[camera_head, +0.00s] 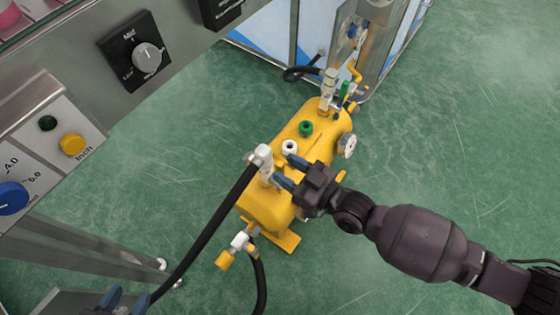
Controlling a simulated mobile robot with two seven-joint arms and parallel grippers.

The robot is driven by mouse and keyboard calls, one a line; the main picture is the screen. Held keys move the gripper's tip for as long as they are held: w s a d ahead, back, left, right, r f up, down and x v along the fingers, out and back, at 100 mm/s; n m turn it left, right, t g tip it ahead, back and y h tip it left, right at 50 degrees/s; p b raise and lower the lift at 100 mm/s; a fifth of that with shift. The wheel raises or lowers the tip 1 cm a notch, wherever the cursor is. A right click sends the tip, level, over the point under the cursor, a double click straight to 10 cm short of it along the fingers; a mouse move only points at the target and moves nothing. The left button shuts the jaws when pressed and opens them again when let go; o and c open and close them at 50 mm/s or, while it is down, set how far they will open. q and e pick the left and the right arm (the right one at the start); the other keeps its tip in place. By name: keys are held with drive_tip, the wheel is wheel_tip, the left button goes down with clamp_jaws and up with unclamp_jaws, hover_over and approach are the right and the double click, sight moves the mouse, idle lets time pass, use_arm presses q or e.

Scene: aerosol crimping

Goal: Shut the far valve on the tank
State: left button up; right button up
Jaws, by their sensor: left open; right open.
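The yellow tank (318,150) stands on the floor in the middle of the view. At its far end is a cluster of fittings: a pale upright fitting (329,82), a green handle (345,90) and a yellow lever (355,73). I cannot tell whether the far valve is open or shut. My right gripper (291,173) is open over the near part of the tank, just right of a white hose fitting (263,155); contact is unclear. It is well short of the far end. My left gripper (125,300) is open and empty at the bottom left edge, mostly out of view.
Black hoses run from the tank's near end (205,240) and far end (298,73). A white knob or wheel (347,145) sits on the tank's right side. A control panel (70,110) fills the left. The green floor (460,120) on the right is clear.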

drive_tip(key=shift+x, duration=1.2)
drive_tip(key=shift+c, duration=0.2)
clamp_jaws()
